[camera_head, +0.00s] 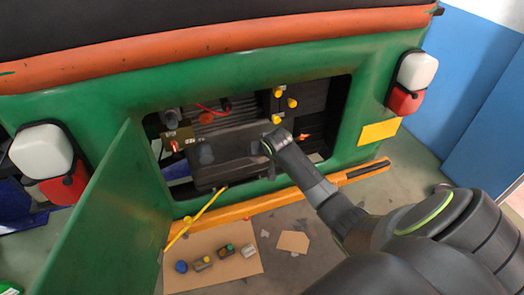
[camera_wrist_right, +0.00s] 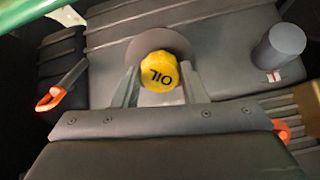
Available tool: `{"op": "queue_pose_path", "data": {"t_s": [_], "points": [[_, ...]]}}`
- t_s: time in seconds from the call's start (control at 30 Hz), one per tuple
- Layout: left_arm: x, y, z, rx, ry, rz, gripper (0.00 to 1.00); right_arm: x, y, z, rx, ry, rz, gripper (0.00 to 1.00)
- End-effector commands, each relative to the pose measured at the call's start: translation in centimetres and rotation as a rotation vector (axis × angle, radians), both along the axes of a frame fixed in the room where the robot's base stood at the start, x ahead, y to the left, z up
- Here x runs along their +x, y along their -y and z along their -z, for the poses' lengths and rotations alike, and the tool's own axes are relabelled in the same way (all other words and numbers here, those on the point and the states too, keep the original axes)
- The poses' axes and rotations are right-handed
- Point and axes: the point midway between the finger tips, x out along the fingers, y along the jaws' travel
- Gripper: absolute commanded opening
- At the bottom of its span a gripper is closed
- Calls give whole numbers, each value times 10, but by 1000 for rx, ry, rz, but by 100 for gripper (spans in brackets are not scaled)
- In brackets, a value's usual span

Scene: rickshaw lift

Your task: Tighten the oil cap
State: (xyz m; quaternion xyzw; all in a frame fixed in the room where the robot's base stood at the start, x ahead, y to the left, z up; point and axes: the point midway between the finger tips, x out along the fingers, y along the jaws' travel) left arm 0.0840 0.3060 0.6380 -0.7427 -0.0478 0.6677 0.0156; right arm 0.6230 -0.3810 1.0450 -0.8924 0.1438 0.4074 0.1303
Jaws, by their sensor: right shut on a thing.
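The yellow oil cap (camera_wrist_right: 159,72), marked OIL, stands on a dark grey engine cover in the right wrist view. My right gripper (camera_wrist_right: 160,84) has one finger on each side of it and is shut on the cap. The cap's underside is hidden, so I cannot tell how far it is screwed in. In the head view my right arm reaches from the right into the open engine bay (camera_head: 342,118) of the green rickshaw. The gripper's hold on the cap cannot be made out there. My left gripper is in neither view.
A green door panel (camera_head: 112,215) stands open left of the bay. Several yellow caps, one at the upper right (camera_head: 292,103), sit in the bay. A grey cylinder (camera_wrist_right: 286,40) and an orange-ended dipstick-like handle (camera_wrist_right: 50,98) flank the oil cap. Small parts lie on cardboard (camera_head: 235,268) below.

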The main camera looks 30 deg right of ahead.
Motion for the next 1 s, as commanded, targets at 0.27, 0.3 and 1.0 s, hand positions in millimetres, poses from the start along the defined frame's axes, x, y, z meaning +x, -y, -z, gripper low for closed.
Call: {"op": "queue_pose_path", "data": {"t_s": [0.27,0.3,1.0], "points": [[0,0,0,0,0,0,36,0,0,0,50,13,61,18],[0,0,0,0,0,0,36,0,0,0,76,18,93,18],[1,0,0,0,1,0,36,0,0,1,194,47,237,58]]}}
